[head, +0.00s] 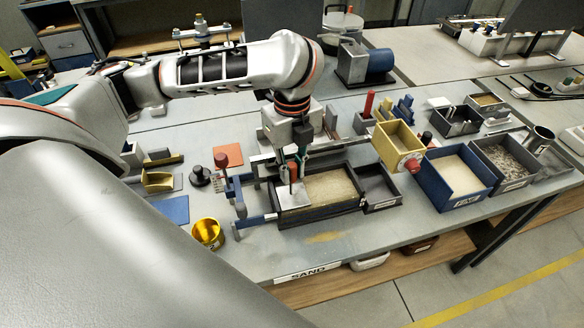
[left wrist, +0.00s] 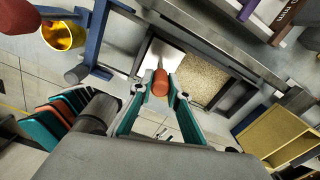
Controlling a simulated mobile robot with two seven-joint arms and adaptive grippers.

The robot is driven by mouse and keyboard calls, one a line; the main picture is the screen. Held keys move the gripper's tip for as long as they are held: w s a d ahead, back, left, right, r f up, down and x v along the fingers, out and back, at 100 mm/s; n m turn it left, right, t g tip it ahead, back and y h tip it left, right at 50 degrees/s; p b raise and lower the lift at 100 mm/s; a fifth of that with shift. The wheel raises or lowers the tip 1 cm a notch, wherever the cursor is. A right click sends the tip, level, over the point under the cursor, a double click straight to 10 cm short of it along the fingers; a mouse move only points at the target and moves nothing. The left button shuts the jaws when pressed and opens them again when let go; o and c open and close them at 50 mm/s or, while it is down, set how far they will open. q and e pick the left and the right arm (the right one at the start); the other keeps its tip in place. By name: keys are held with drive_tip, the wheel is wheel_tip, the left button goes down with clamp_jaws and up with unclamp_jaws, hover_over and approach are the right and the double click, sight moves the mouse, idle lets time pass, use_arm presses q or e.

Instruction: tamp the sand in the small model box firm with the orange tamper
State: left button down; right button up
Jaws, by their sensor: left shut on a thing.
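My left gripper (head: 297,158) is shut on the orange handle of the tamper (head: 293,173). The handle also shows between the fingertips in the left wrist view (left wrist: 160,83). The tamper's pale square plate (head: 291,196) is at the left end of the small model box (head: 318,212), inside its walls. I cannot tell whether the plate touches the sand. Tan sand (head: 330,187) shows to the right of the plate; the sand under the plate is hidden. In the left wrist view the sand (left wrist: 205,78) lies beside the plate. My right gripper is not in view.
A blue stand with a red knob (head: 221,160) is close left of the box. A yellow cup (head: 208,233) stands near the front edge. A dark empty tray (head: 378,187) adjoins the box on the right. A yellow bin (head: 398,143) and blue sand bin (head: 457,177) stand further right.

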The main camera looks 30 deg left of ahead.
use_arm(q)
drive_tip(key=shift+s+f, duration=0.1)
drive_tip(key=shift+f, duration=0.1)
idle(0.8)
drive_tip(key=shift+r, duration=2.15)
drive_tip(key=shift+r, duration=0.1)
